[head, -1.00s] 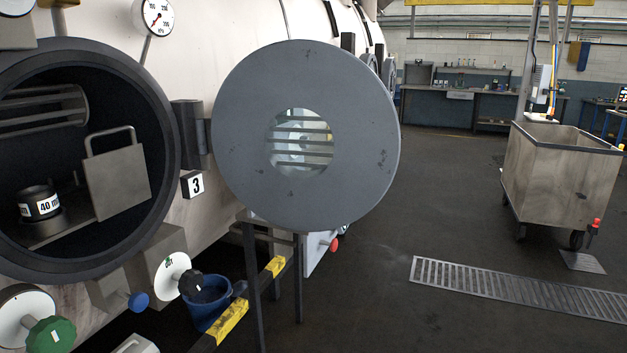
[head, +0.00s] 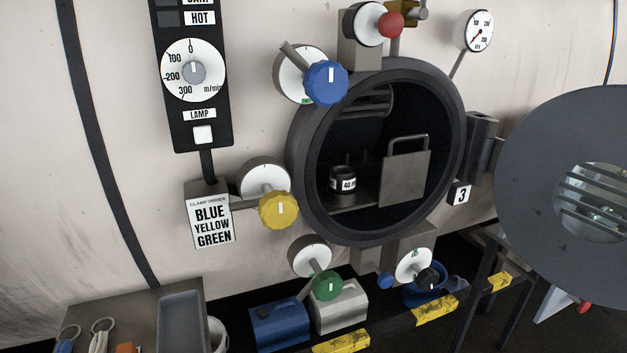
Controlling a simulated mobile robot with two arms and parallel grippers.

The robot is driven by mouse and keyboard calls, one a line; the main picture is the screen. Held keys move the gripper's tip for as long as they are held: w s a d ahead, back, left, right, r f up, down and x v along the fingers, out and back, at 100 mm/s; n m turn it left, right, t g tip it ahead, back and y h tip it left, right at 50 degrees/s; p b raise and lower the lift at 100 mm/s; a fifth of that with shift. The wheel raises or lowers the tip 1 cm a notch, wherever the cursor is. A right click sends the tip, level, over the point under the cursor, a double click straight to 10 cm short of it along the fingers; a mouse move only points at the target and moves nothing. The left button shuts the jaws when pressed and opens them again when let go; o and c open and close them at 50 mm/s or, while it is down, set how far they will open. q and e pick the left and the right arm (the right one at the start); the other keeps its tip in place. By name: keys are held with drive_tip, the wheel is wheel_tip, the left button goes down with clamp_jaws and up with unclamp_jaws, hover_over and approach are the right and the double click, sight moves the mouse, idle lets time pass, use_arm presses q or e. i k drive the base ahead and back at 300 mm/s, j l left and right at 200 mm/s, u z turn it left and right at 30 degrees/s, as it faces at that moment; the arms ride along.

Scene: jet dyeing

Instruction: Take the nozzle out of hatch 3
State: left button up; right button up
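Hatch 3 is a round dark opening with a thick grey rim (head: 300,165) in the pale machine wall. Its round door (head: 530,150) with a window is swung open to the right. Inside, a black ring-shaped nozzle (head: 343,172) with a white label reading 40 stands on a ledge. A grey plate with a handle (head: 405,178) is tilted beside it on the right. A "3" sign (head: 460,194) is at the rim's lower right. Neither of my grippers shows in the head view.
Blue (head: 326,83), yellow (head: 278,210), green (head: 327,286) and red (head: 390,24) knobs surround the rim. Below are a blue box (head: 278,325), a grey box (head: 340,308), a blue bowl (head: 450,290) and a yellow-black rail (head: 435,308). A bench with a grey tray (head: 181,320) is at lower left.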

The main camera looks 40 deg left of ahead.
sight(342, 178)
drive_tip(key=u, duration=0.85)
drive_tip(key=l+u, duration=0.1)
drive_tip(key=l, duration=0.1)
